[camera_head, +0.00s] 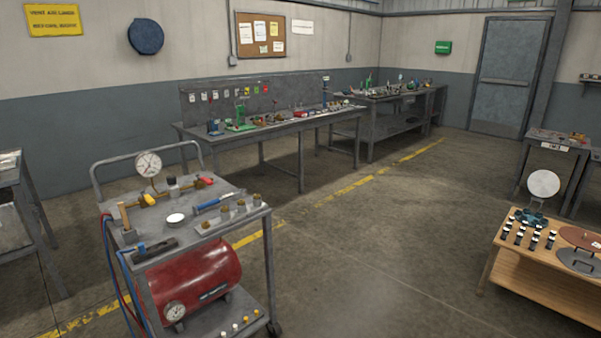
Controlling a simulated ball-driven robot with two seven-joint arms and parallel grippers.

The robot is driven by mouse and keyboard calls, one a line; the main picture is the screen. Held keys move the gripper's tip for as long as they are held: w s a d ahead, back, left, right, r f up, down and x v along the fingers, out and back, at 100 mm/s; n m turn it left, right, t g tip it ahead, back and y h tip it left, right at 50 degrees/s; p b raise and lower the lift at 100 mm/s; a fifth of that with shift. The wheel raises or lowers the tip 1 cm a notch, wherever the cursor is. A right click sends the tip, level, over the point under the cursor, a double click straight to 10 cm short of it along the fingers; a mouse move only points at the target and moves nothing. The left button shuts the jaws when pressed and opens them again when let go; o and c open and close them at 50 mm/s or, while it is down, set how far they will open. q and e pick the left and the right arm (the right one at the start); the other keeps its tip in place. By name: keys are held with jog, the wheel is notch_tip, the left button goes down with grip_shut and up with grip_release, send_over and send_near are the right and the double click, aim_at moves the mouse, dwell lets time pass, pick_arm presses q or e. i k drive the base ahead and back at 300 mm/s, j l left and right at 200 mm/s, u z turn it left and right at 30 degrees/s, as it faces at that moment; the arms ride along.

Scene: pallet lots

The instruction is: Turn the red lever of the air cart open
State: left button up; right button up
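The air cart (231,186) stands at the left front, a grey metal trolley with a red tank (194,283) on its lower part. On its top, a brass pipe (178,190) carries a small red lever (206,181) at its right end and a yellow part (150,199) at its left end. The red lever is too small to tell its exact angle. A round white gauge (148,164) stands above the pipe. Neither of my grippers is in view.
The cart top also holds a blue-handled tool (212,203), a white round tin (175,220) and a block with several brass fittings (226,214). Red and blue hoses (118,270) hang at its left. A wooden table (545,273) stands right; the floor between is clear.

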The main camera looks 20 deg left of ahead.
aim_at(208, 182)
jog(key=i+l+u, duration=0.1)
jog(key=i+u, duration=0.15)
jog(key=i, duration=0.3)
jog(key=i+l+u, duration=0.3)
jog(key=i, duration=0.2)
jog(key=i+l+u, duration=0.25)
jog(key=i, duration=0.3)
